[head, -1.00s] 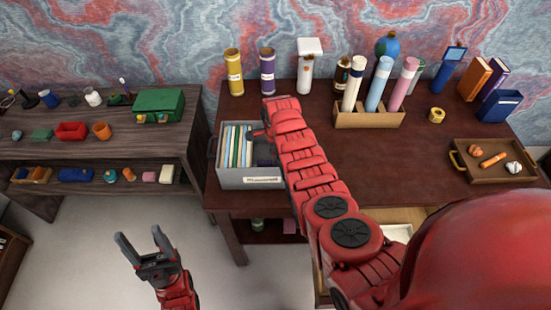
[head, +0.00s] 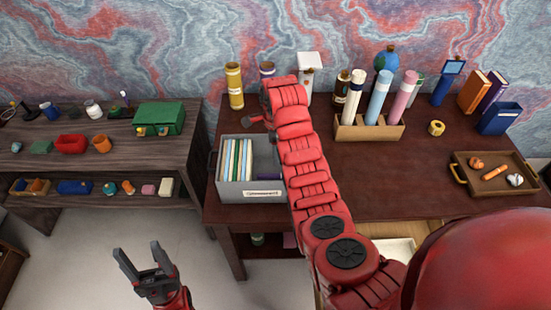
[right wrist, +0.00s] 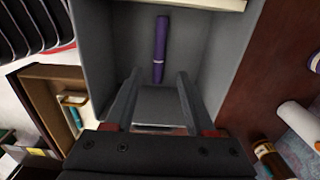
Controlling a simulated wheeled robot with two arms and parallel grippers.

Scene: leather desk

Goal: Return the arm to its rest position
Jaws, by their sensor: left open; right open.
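My right arm reaches over the desk from the lower right in the head view. Its gripper (head: 256,121) is mostly hidden behind the arm, just above the back of the grey file box (head: 240,190). In the right wrist view my right gripper (right wrist: 157,82) is open and empty, its fingers pointing at the inside of the grey box. My left gripper (head: 140,257) is open and empty over the floor, left of the desk.
The file box holds several folders (head: 236,160). A yellow tube (head: 234,84), a partly covered purple tube (head: 267,70) and a white-topped object (head: 309,65) stand behind my right arm. A wooden holder with rolls (head: 370,130) is to its right. A tray (head: 490,184) is far right.

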